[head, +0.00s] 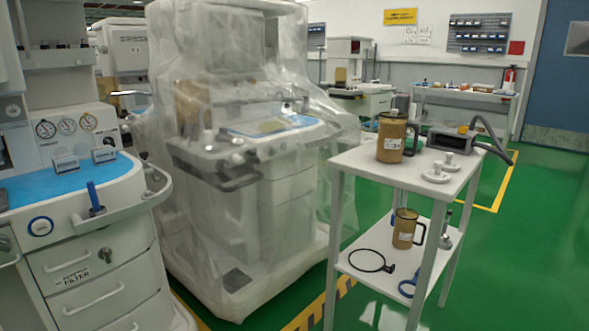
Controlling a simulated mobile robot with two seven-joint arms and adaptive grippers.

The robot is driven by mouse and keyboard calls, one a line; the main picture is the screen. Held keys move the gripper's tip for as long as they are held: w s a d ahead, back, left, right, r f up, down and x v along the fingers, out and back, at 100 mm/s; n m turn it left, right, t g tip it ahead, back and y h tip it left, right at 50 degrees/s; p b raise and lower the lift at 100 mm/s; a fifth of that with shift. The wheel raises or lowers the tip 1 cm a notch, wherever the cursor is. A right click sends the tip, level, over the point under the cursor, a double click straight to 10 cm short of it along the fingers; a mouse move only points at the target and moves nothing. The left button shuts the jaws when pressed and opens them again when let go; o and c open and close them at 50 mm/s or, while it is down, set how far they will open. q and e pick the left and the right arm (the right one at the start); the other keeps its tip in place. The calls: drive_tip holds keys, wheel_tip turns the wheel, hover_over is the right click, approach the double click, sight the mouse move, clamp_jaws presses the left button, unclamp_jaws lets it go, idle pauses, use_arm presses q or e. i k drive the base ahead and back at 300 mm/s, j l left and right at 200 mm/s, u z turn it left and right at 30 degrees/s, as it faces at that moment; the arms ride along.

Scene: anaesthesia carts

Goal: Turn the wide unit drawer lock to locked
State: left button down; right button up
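A white anaesthesia unit (85,262) stands at the left, cut off by the picture's edge. Its top drawer carries a handle, a "FILTER" label (70,276) and a small dark grey knob (105,254) that looks like a drawer lock; its locked or unlocked position is too small to tell. Another white unit (285,190) stands in the middle under a clear plastic cover; no lock can be made out on it. I cannot tell which of these is the wide unit. Neither of my grippers is in view.
A white two-shelf trolley (455,185) at the right holds a brown canister (391,138), a grey device (451,140) with a hose, and a lower brown jug (404,229). The green floor (545,240) is clear at the right. The plastic cover reaches close to the left unit.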

sight(104, 253)
drive_tip(key=u, duration=1.25)
